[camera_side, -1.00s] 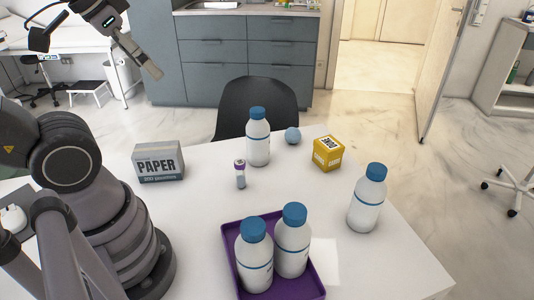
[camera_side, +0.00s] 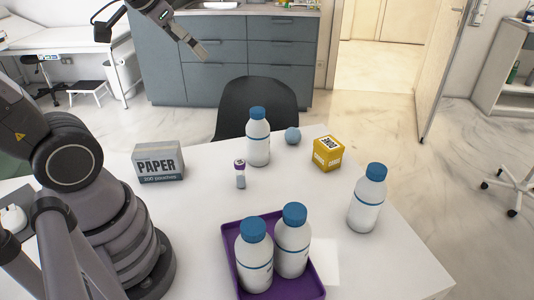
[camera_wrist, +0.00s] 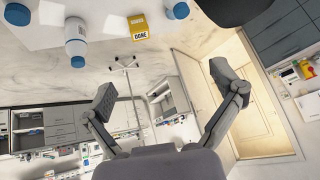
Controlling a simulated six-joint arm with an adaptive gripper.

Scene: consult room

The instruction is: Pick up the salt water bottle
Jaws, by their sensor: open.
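Several white bottles with blue caps are on the white table; no label is readable enough to tell which is the salt water bottle. One bottle (camera_side: 258,143) stands at the back middle and another (camera_side: 365,205) at the right. Two more, a left one (camera_side: 255,268) and a right one (camera_side: 291,248), stand in a purple tray (camera_side: 314,277). My gripper (camera_side: 200,51) is high at the upper left, open and empty, apart from all bottles. In the wrist view its spread fingers (camera_wrist: 163,86) have nothing between them; a bottle (camera_wrist: 75,28) appears at the top left.
A grey PAPER box (camera_side: 159,163), a small purple-capped vial (camera_side: 240,175), a blue ball (camera_side: 293,135) and a yellow box (camera_side: 328,154) are on the table. A black chair (camera_side: 257,100) stands behind it. The table between the vial and the right bottle is clear.

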